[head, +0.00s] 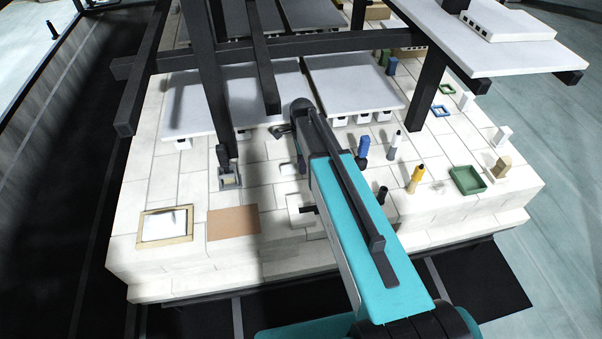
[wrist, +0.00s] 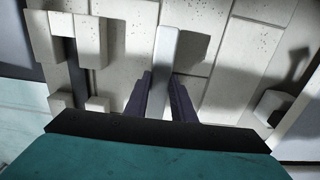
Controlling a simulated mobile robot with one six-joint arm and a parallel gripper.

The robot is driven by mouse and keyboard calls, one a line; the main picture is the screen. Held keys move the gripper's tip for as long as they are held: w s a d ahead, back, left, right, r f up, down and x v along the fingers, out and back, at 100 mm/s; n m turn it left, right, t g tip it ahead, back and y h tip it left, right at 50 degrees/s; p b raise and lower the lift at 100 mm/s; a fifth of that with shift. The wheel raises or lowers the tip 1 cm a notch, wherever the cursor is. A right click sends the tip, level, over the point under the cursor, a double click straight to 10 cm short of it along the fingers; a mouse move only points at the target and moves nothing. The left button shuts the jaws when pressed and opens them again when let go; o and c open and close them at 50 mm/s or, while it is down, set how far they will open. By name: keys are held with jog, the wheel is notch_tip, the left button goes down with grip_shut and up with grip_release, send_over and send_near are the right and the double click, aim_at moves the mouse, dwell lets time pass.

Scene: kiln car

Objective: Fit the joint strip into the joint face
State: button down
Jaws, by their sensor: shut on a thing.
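My gripper (wrist: 160,98) shows in the wrist view as two dark fingers, shut on the joint strip (wrist: 166,62), a pale, smooth, narrow bar. The strip sticks out past the fingertips, over pale blocks. To its left in the wrist view stand pale raised blocks (wrist: 88,38) with a dark gap between them. I cannot tell for sure whether these are the joint face. Whether the strip touches anything is unclear. In the head view my teal arm hides most of the gripper and strip.
In the head view, white slabs (head: 235,95) on short supports and dark posts (head: 428,85) stand around my arm. On the right are a yellow bottle (head: 416,180), a blue bottle (head: 363,148) and a green tray (head: 467,180). A wood-framed tray (head: 142,240) and a brown board (head: 233,223) lie front left.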

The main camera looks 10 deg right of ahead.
jog(key=shift+r, duration=0.45)
jog(key=shift+r+p, duration=0.25)
jog(key=shift+p, duration=0.15)
jog(key=shift+r+p, duration=0.9)
jog(key=shift+r, duration=0.55)
jog(key=shift+s+d+f, duration=0.5)
jog(key=shift+s+d, duration=0.2)
jog(key=shift+s, duration=1.95)
jog(key=shift+s+d+f, duration=0.55)
jog(key=shift+s+d, duration=0.1)
jog(key=shift+s, duration=2.05)
jog(key=shift+s+d+f, duration=0.5)
jog(key=shift+s+d, duration=0.2)
jog(key=shift+s, duration=1.95)
jog(key=shift+f+b, duration=0.5)
jog(key=shift+f, duration=0.35)
